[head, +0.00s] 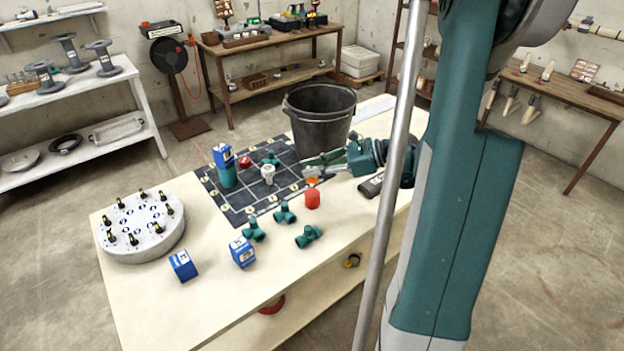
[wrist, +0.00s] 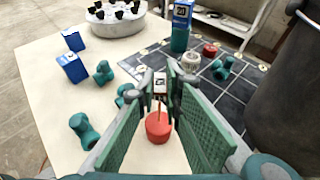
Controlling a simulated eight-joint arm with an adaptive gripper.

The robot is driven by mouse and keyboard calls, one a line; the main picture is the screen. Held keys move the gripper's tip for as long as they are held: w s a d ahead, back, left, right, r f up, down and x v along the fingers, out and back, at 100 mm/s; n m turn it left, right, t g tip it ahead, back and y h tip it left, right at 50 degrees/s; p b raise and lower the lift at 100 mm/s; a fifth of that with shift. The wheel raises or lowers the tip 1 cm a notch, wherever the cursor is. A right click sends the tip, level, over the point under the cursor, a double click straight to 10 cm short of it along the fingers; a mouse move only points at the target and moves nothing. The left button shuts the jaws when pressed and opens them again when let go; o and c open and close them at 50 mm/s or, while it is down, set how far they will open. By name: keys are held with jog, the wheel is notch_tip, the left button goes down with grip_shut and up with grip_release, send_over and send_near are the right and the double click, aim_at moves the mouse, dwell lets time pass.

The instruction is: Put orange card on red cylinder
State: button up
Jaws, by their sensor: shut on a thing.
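The orange card (head: 313,181) is held at the tips of my gripper (head: 312,172), just behind and above the red cylinder in the head view. In the wrist view, a small white and orange piece of the card (wrist: 160,84) shows between the fingertips (wrist: 166,85); the fingers hide part of it. The red cylinder (head: 312,199) stands upright on the pale table by the grid mat's edge. It also shows in the wrist view (wrist: 158,127), low between the fingers. I cannot tell whether card and cylinder touch.
A dark bucket (head: 318,118) stands behind my gripper. Several teal pipe fittings (head: 308,236) and two blue boxes (head: 243,252) lie in front and left. A dark grid mat (head: 238,207) carries a teal cylinder with a blue box on it (head: 223,157). A round grey stand (head: 140,226) is at left.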

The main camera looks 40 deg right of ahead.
aim_at(313, 178)
jog(key=shift+f+b, duration=0.55)
jog(key=shift+f, duration=1.3)
jog(key=shift+f, duration=0.15)
jog(key=o, duration=0.6)
jog(key=shift+o, duration=0.4)
jog(key=shift+s+d+r, duration=0.1)
jog(key=shift+r, duration=0.15)
jog(key=p+v, duration=0.2)
jog(key=v, duration=0.9)
jog(key=shift+s+d+p, duration=0.2)
jog(key=shift+p, duration=0.2)
jog(key=shift+r, duration=0.15)
